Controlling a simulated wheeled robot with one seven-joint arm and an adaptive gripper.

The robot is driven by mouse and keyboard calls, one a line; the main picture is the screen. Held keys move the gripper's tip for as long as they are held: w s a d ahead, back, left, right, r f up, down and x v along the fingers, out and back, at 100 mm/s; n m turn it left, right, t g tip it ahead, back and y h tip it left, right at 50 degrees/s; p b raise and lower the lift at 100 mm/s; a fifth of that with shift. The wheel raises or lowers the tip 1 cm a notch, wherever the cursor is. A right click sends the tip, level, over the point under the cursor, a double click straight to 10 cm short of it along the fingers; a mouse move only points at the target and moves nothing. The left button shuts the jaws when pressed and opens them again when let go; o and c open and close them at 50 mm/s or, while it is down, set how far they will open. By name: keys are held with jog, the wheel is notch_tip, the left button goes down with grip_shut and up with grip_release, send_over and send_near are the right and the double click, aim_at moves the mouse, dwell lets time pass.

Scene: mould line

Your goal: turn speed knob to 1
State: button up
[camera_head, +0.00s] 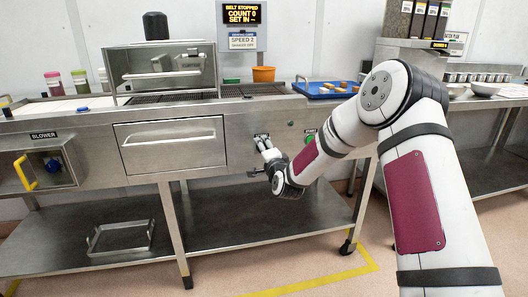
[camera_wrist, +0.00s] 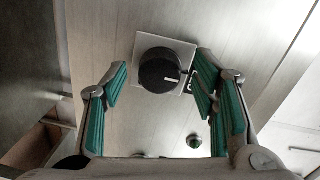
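The speed knob (camera_wrist: 156,68) is a round black dial with a white pointer line, on a pale square plate (camera_wrist: 181,52) on the steel front panel. In the wrist view its pointer line lies toward the lower right. My gripper (camera_wrist: 160,84) is open, with one teal-padded finger on each side of the knob and visible gaps between. In the head view my gripper (camera_head: 260,152) is at the machine's front panel, and the knob cannot be made out clearly there.
A drawer (camera_head: 168,144) is at the left.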

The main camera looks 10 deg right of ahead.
jog(key=shift+s, duration=0.1)
jog(key=s, duration=1.1)
jog(key=shift+s+d+r, duration=0.2)
jog(key=shift+s+r, duration=0.15)
jog(key=shift+s, duration=0.05)
